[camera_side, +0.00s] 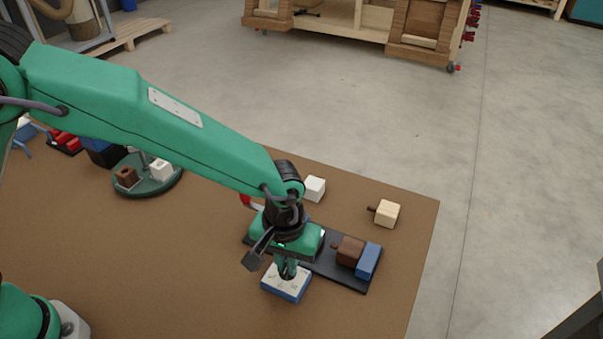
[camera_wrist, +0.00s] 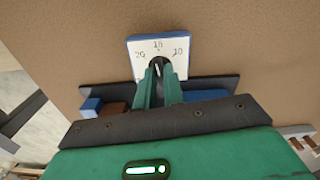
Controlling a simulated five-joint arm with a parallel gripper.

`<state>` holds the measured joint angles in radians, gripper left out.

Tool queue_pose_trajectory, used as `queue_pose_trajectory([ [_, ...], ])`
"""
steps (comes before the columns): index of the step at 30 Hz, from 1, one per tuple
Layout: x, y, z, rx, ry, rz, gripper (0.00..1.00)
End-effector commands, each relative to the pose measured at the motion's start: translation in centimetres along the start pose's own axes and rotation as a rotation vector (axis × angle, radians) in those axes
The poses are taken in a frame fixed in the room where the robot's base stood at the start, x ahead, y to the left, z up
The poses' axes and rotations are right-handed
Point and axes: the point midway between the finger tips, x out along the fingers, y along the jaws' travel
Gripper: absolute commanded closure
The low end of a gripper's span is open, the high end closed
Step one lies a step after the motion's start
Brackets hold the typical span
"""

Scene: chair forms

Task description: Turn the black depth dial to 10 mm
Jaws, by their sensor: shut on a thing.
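The dial block (camera_side: 286,291) is blue with a white scale face and sits at the front edge of the dark base. In the wrist view its white face (camera_wrist: 143,52) carries 20 at left, a middle mark that looks like 15, and 10 at right. The black depth dial (camera_wrist: 158,64) sits low on the face, with a white line pointing roughly up, toward the middle mark. My gripper (camera_wrist: 159,75) is shut on the dial, one green finger on each side. In the side view my gripper (camera_side: 287,268) points down onto the face and hides the dial.
The dark base (camera_side: 328,268) carries a brown block (camera_side: 349,251) and a blue block (camera_side: 368,261) right of my gripper. A white block (camera_side: 314,188) and a pale wooden block (camera_side: 386,214) stand behind. A green round stand (camera_side: 152,184) is at left. The front left tabletop is clear.

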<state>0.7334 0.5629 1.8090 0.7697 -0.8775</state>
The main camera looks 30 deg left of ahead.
Motion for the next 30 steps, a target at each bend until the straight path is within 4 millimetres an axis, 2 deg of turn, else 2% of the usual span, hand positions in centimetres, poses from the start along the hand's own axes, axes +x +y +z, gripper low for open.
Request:
queue_pose_trajectory([
  [21, -0.14, -0.15, 0.01, 0.680, -0.001, -0.001, 1.00],
  [30, -0.15, -0.18, -0.02, 0.912, -0.002, -0.001, 1.00],
])
